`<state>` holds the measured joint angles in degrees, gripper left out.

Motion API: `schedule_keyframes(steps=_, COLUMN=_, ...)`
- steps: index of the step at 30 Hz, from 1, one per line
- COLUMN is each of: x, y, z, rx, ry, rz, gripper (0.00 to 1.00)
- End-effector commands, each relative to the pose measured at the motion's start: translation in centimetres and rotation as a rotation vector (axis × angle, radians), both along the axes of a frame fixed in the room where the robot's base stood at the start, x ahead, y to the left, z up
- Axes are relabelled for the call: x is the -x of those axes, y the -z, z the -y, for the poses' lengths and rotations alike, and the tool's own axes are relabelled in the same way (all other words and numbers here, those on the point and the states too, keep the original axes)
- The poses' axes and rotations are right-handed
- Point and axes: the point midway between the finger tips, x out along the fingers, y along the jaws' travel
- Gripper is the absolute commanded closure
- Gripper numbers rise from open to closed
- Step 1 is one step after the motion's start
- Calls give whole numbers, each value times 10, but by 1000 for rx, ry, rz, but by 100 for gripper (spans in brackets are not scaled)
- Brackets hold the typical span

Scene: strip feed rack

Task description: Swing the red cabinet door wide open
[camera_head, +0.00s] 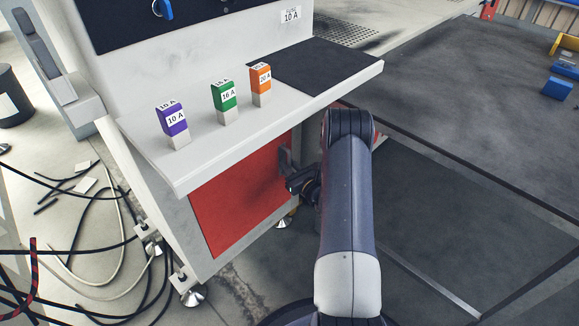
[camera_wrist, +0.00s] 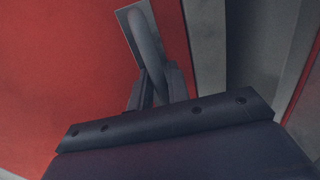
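The red cabinet door (camera_head: 238,203) is on the front of the white cabinet, under its shelf, and looks closed. It fills the left of the wrist view (camera_wrist: 70,75). Its dark grey handle (camera_head: 284,158) is near the door's right edge; the handle also stands out in the wrist view (camera_wrist: 144,40) on a light plate. My gripper (camera_head: 296,183) is at the handle. In the wrist view its two fingers (camera_wrist: 157,88) lie on either side of the bar's lower part and look shut on it. The exact contact is partly hidden.
Purple (camera_head: 173,122), green (camera_head: 225,98) and orange (camera_head: 260,81) fuse blocks stand on the white shelf (camera_head: 205,150) above the door. Loose cables (camera_head: 100,225) lie on the floor at the left. A dark table (camera_head: 470,110) is at the right.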

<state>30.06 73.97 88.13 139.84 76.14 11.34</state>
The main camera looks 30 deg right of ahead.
Motion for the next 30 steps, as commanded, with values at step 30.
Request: schedule_keyframes(steps=30, x=8, y=1, z=7, rx=1, ry=-11, rz=-1, gripper=100)
